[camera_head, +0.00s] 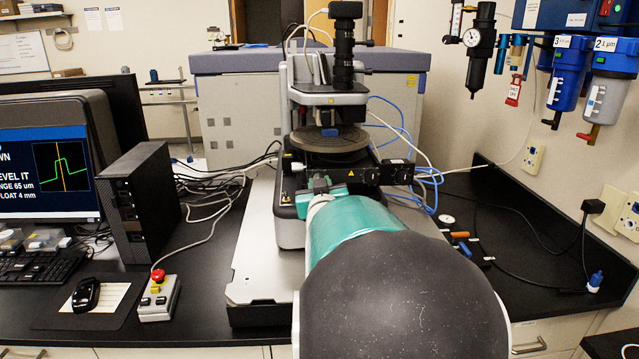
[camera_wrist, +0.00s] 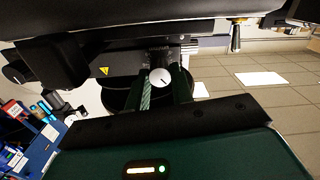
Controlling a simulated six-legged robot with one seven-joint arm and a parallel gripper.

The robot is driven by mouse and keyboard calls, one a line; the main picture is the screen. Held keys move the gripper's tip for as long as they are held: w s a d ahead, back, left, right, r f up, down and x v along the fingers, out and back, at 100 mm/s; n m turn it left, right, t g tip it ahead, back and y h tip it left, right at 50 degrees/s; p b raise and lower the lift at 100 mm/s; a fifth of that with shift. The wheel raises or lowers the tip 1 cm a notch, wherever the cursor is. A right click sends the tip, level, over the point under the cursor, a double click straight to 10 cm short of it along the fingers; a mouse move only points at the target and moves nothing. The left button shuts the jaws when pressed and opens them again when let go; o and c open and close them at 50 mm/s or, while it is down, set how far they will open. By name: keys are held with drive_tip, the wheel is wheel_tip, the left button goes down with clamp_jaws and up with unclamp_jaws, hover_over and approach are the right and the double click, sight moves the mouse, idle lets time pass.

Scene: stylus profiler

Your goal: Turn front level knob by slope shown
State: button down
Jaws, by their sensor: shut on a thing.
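The stylus profiler (camera_head: 292,98) stands in the middle of the bench with a round grey stage (camera_head: 322,141) under its head. My gripper (camera_head: 322,188) reaches its front below the stage. In the wrist view my gripper (camera_wrist: 164,88) has its two fingers closed around the front level knob, whose round pale face (camera_wrist: 160,76) with a dark mark shows between them. The knob is hidden in the head view. The monitor (camera_head: 45,172) at left shows a green stepped trace with an orange line and "LEVEL IT", "RANGE 65 um"; its left edge is cut off.
A control box with a red button (camera_head: 158,297) sits at front left beside a mouse (camera_head: 86,294). A black computer tower (camera_head: 140,200) stands left of the profiler. Blue hoses and cables run at its right. Small tools (camera_head: 470,249) lie on the right bench.

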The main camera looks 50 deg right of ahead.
drive_tip(key=n, duration=0.7)
drive_tip(key=c, duration=1.2)
unclamp_jaws()
drive_tip(key=v, duration=0.8)
drive_tip(key=shift+s+a, duration=0.1)
